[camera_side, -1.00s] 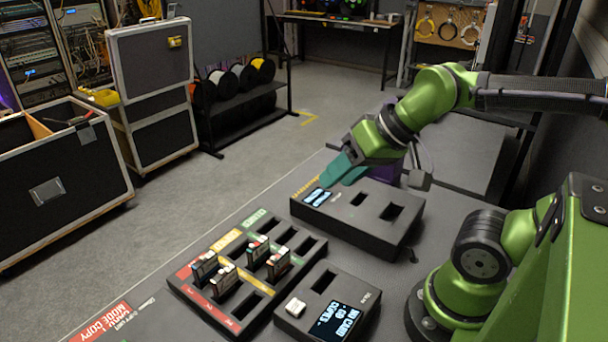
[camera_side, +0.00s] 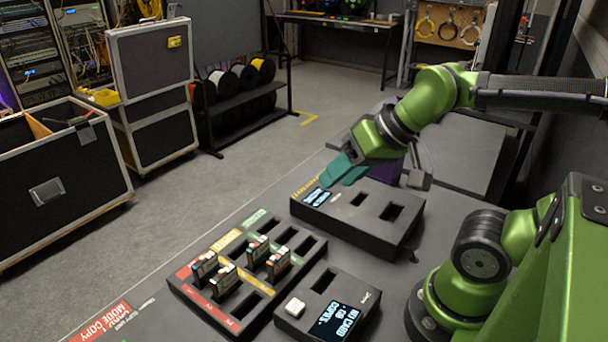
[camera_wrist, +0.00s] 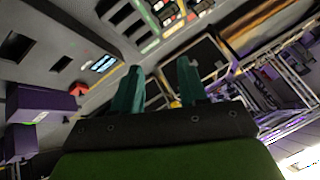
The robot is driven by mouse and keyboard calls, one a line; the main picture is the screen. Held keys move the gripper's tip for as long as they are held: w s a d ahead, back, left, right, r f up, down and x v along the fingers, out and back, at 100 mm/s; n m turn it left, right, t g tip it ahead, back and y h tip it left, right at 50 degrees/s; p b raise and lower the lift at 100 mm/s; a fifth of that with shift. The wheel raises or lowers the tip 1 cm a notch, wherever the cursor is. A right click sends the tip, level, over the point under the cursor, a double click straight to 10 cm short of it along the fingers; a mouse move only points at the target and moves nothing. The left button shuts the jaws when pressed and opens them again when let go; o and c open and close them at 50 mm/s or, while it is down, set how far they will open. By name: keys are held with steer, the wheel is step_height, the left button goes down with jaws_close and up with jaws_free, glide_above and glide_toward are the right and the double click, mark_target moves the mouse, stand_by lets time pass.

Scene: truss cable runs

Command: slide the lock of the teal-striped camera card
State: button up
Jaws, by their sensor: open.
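Several small dark camera cards (camera_side: 278,264) stand upright in the slots of a black card tray (camera_side: 319,247) with red, yellow and green strips. Their stripes and locks are too small to tell which one is teal-striped. My gripper (camera_side: 342,176) has teal fingers and is open and empty. It hangs above the far edge of a black two-slot device with a small lit screen (camera_side: 317,197), well away from the cards. In the wrist view the gripper (camera_wrist: 158,84) points past the tray, whose cards (camera_wrist: 168,12) show at the top edge.
A smaller device (camera_side: 283,317) with a white button, an empty slot and a lit text screen stands at the tray's right. Purple blocks (camera_wrist: 40,107) lie near the two-slot device. Flight cases and a cable-reel rack stand on the floor beyond the table.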

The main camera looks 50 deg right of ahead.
mark_target(251, 246)
steer(key=shift+a+f, duration=0.1)
steer(key=shift+c, duration=1.3)
steer(key=shift+w+a+f+n+g, duration=0.3)
steer(key=shift+w+a+f+g, duration=0.25)
steer(key=shift+w+f+g, duration=0.15)
steer(key=c, duration=0.5)
steer(key=w+a+f+n+g, duration=0.1)
steer(key=w+a+f, duration=0.1)
steer(key=w, duration=0.1)
steer(key=w+a+f+n+g, duration=0.1)
steer(key=w+a+f+g, duration=0.1)
steer(key=w, duration=0.2)
steer(key=w+a+f+n+g+h, duration=0.1)
steer(key=w+a+f+g, duration=0.1)
steer(key=w+a, duration=0.1)
steer(key=shift+w+f, duration=0.15)
steer(key=shift+w, duration=0.15)
jaws_close()
steer(key=shift+w+a+f+g+h, duration=0.1)
steer(key=shift+w+a+g+h, duration=0.15)
steer(key=shift+w, duration=0.35)
steer(key=shift+w+a+g+h, duration=0.15)
steer(key=shift+w+h, duration=0.1)
steer(key=shift+w, duration=0.35)
steer(key=shift+f, duration=2.8)
